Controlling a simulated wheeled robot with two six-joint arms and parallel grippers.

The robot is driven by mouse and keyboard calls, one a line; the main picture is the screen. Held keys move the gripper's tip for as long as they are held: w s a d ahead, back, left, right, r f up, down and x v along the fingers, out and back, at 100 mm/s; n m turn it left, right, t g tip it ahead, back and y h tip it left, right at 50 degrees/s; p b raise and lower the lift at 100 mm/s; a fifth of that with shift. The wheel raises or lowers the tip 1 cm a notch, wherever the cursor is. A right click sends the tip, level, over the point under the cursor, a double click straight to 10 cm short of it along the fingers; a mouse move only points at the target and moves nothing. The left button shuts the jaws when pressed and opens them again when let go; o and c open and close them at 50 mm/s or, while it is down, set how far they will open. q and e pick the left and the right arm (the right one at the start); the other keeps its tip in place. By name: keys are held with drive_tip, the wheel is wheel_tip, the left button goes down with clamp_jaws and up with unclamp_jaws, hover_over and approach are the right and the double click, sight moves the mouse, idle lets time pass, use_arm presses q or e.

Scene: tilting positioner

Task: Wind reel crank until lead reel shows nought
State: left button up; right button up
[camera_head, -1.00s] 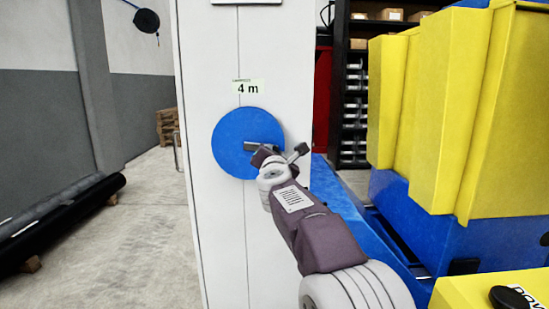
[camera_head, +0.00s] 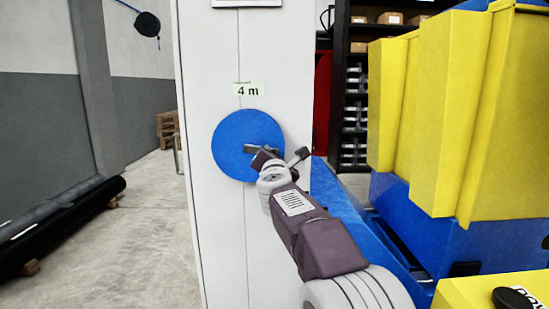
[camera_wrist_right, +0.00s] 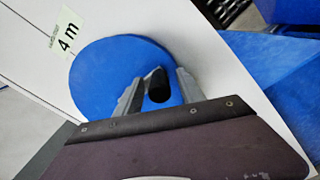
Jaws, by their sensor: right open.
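A dark, round crank handle (camera_wrist_right: 157,84) sticks out from the disc there. My right gripper (camera_head: 262,151) is at the lower right part of the disc. Its jaws are open, one finger on each side of the handle. I cannot tell whether either finger touches it. My left gripper is not in view.
The white cabinet (camera_head: 215,235) fills the middle. Yellow bins over a blue base (camera_head: 445,235) stand close on the right. A black roll (camera_head: 60,225) lies on the floor at left, where some floor is clear. Shelving (camera_head: 355,120) stands behind.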

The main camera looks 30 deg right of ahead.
drive_tip(key=v, duration=0.9)
